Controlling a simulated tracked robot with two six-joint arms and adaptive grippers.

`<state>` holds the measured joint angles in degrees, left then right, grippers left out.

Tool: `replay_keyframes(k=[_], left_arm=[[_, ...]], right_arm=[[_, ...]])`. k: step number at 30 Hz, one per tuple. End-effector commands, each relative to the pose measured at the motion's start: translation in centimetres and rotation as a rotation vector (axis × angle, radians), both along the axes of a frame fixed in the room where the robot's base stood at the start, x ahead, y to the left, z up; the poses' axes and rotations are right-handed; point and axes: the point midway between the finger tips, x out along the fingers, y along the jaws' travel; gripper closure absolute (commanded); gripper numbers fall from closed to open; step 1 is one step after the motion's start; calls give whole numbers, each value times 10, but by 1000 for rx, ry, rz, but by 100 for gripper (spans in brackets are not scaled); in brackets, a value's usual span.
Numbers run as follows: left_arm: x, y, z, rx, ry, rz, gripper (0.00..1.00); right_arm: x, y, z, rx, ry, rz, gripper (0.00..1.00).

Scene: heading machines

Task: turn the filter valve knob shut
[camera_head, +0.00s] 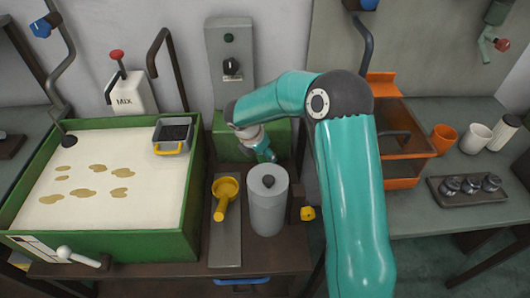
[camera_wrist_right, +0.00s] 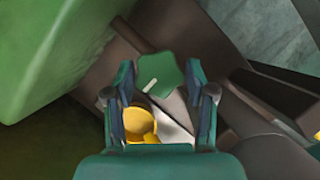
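A green lobed knob (camera_wrist_right: 165,78) with a pale pointer mark shows between the fingertips of my right gripper (camera_wrist_right: 160,75) in the right wrist view. The finger pads line up with its two sides; whether they touch it I cannot tell. In the head view my right gripper (camera_head: 264,147) points down just behind a grey cylinder (camera_head: 268,205) with a dark top knob, in front of a green block (camera_head: 228,145). The green knob cannot be made out there. My left gripper is not in view.
A yellow scoop (camera_head: 222,193) lies left of the cylinder, and a yellow knob (camera_head: 307,213) sits to its right. A green-rimmed tray (camera_head: 195,180) stands at the left. An orange rack (camera_head: 402,183), cups and a dark weight holder (camera_head: 466,200) are at the right.

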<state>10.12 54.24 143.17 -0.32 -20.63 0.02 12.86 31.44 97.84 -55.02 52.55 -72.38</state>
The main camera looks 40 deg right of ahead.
Motion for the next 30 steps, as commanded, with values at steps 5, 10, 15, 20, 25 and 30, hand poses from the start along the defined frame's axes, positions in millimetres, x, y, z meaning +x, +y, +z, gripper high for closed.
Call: replay_keyframes(k=[5, 10, 15, 20, 25, 30], left_arm=[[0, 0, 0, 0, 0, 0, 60], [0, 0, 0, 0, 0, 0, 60], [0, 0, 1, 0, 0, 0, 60], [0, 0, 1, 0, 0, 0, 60], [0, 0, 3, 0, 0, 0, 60], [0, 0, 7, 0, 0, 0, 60]], right_arm=[[0, 0, 0, 0, 0, 0, 80], [0, -2, 0, -1, 1, -5, 83], [0, 0, 0, -1, 2, -35, 83], [1, 1, 0, 0, 1, -104, 84], [1, 1, 0, 1, 2, -224, 84], [2, 2, 0, 3, 2, -376, 84]])
